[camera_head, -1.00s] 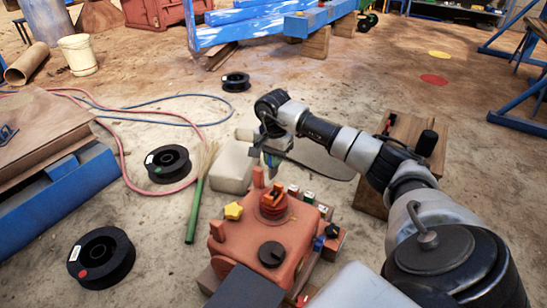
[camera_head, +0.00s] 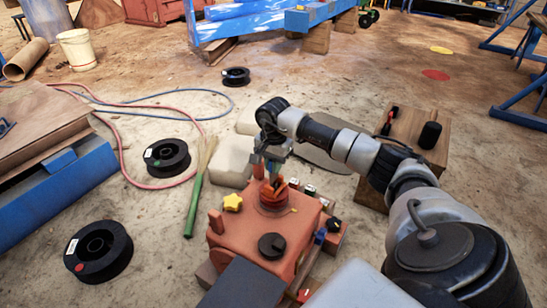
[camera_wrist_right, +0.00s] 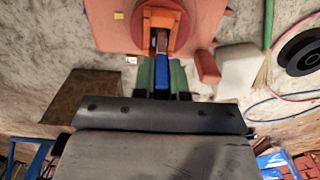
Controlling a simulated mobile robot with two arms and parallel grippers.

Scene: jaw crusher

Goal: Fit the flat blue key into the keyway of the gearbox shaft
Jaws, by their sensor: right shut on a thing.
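The orange-red gearbox (camera_head: 240,237) stands low in front of me, its round shaft part (camera_head: 275,201) rising from the top. My right gripper (camera_head: 270,172) points down close at the shaft. In the right wrist view my right gripper (camera_wrist_right: 161,76) has green fingers shut on the blue key (camera_wrist_right: 161,71). The key's far end lies in line with a slot in the orange shaft part (camera_wrist_right: 160,20) and looks close to it. I cannot tell whether the key touches the slot or enters it. My left gripper is not in view.
A yellow star knob (camera_head: 233,202) and a black knob (camera_head: 272,246) sit on the gearbox. Several small coloured parts line its right side. A green-handled broom (camera_head: 194,207) and black spools (camera_head: 167,158) lie to the left. A wooden block (camera_head: 414,135) stands right, behind my arm.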

